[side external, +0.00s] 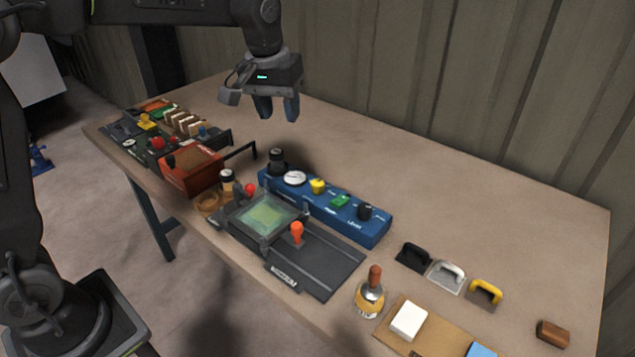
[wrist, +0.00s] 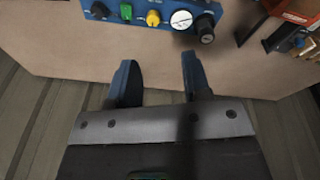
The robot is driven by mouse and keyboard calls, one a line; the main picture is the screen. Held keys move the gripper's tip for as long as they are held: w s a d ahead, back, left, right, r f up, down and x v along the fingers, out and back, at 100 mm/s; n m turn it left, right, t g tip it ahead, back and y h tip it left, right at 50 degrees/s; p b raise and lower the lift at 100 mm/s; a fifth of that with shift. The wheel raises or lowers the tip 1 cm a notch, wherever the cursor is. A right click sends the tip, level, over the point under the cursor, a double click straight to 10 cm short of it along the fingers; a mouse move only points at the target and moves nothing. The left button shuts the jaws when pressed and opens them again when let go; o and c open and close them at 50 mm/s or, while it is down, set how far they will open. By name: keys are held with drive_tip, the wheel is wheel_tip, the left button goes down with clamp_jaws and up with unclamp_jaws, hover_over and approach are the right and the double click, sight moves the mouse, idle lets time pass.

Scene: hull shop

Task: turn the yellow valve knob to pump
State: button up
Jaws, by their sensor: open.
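The yellow valve knob (side external: 318,186) sits on top of a long blue panel box (side external: 374,231) in the middle of the table. It also shows in the wrist view (wrist: 153,18) near the top. On the box a white round gauge (side external: 294,178) is on one side of it and a green switch (side external: 340,201) on the other. A black knob (side external: 365,211) is near the box's right end. The labels are too small to read. My gripper (side external: 277,112) is open and empty, high above the table behind the box, apart from the knob.
A dark device with a greenish screen (side external: 265,218) and an orange-topped lever (side external: 297,232) stands in front of the box. A black cylinder (side external: 277,161) is at the box's left end. An orange box (side external: 190,170) stands further left. The table behind the blue box is clear.

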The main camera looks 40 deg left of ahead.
drive_tip(key=n+g, duration=0.2)
hover_over(317, 182)
wheel_tip(317, 182, down, 9)
wheel_tip(317, 182, down, 14)
drive_tip(key=shift+r, duration=0.1)
drive_tip(key=c, duration=0.6)
